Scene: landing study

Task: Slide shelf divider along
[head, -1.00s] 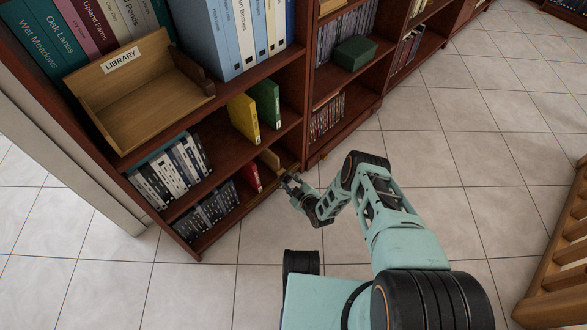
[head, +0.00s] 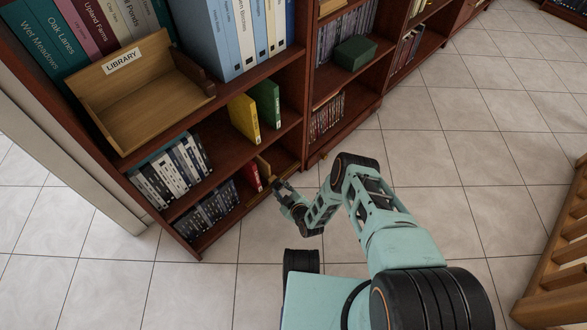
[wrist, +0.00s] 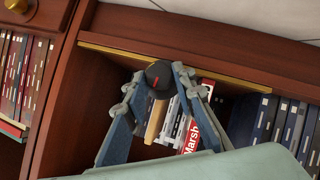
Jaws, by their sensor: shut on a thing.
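The shelf divider is a tan upright panel (head: 264,166) on the lowest shelf of the near bookcase, just right of a red book (head: 252,177). In the wrist view, the divider's tan panel (wrist: 154,121) shows below a dark round knob (wrist: 158,76) with a red mark. My gripper (head: 279,188) is at the shelf front by the divider. In the wrist view, my gripper (wrist: 160,78) has its fingers closed on either side of the knob. The red book, lettered "Marsh" (wrist: 190,138), stands close beside the panel, with grey books partly hidden behind the fingers.
A brass-coloured strip (wrist: 220,75) runs along the shelf front. Dark-spined books (head: 205,210) fill the left of the lowest shelf. Yellow (head: 244,117) and green (head: 267,101) books stand one shelf up. The shelf right of the divider looks clear. Tiled floor (head: 440,190) lies open at right.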

